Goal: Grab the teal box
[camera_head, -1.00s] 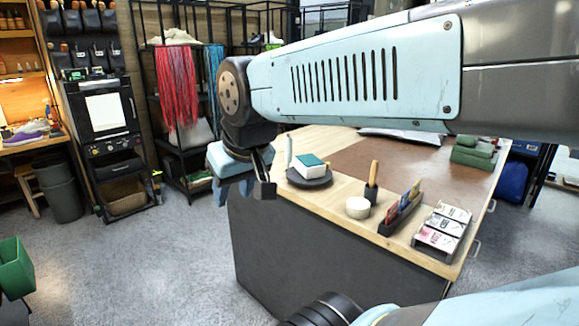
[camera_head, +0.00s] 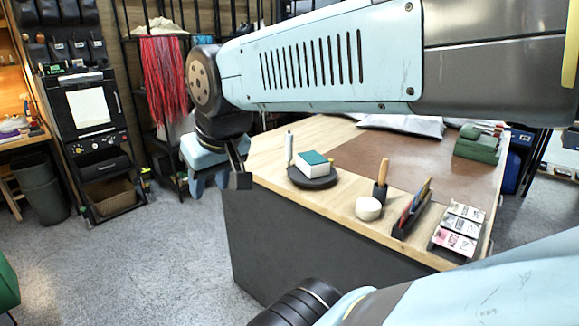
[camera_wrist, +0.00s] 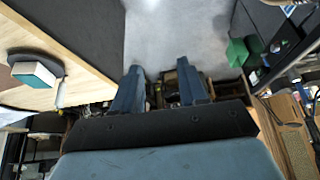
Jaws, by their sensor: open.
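The teal box (camera_head: 313,160) has a teal top and white sides. It sits on a round dark tray (camera_head: 311,178) on the counter's left part. In the wrist view the teal box (camera_wrist: 34,75) shows at the far left on the wooden counter top. My gripper (camera_wrist: 157,75) is open and empty, with its two blue fingers apart over the floor. In the head view my gripper (camera_head: 208,180) hangs just left of the counter's left edge, left of the box and not touching it.
A white upright bottle (camera_head: 289,148) stands beside the tray. A white bowl (camera_head: 368,208), a wooden-handled tool (camera_head: 382,178), a dark card holder (camera_head: 411,210) and a rack of packets (camera_head: 460,230) stand along the counter's front. Brown mat (camera_head: 400,160) behind is mostly clear.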

